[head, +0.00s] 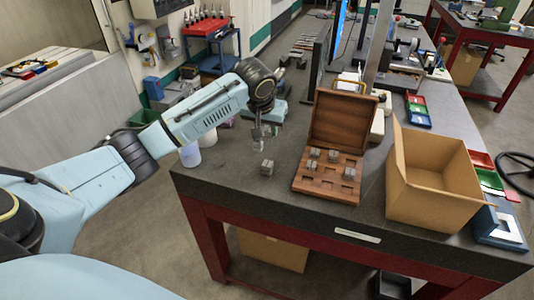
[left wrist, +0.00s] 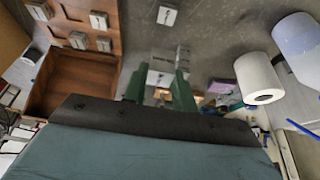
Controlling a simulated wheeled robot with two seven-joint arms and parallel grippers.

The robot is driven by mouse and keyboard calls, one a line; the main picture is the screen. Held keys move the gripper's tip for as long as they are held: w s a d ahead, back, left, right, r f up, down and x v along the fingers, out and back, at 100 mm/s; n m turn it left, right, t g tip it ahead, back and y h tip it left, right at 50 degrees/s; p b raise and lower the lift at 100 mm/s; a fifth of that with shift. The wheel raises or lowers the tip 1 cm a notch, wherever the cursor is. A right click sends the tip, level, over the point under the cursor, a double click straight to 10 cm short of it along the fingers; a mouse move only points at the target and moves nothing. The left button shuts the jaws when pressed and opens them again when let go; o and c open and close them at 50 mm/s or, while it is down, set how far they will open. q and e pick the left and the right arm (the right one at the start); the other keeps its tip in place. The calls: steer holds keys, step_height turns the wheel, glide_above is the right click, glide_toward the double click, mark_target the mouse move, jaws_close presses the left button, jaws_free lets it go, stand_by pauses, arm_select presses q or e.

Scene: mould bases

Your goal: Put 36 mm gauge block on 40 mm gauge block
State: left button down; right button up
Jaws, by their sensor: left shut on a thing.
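My left gripper (head: 258,134) hangs above the dark table. It is shut on a small grey block, taken to be the 36 mm gauge block, which shows between the green fingers in the left wrist view (left wrist: 160,77). Its marking is too small to read. Another grey block, taken to be the 40 mm gauge block (head: 267,167), stands alone on the table just below and slightly right of the gripper. It also shows in the left wrist view (left wrist: 167,15), apart from the held block. My right gripper is not in view.
An open wooden case (head: 326,188) with several grey blocks stands right of the lone block. A cardboard box (head: 430,195) is further right. White cylindrical containers (head: 190,154) stand at the table's left edge. Bare tabletop surrounds the lone block.

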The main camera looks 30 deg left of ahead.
arm_select(q)
step_height(320, 180, down, 9)
steer(key=shift+f, duration=0.15)
steer(key=shift+f, duration=0.1)
stand_by(0.3)
steer(key=c, duration=1.1)
jaws_free()
steer(key=shift+f, duration=0.1)
steer(key=shift+s+r, duration=0.15)
steer(key=shift+r, duration=0.5)
steer(key=v, duration=1.1)
steer(key=shift+d, duration=0.1)
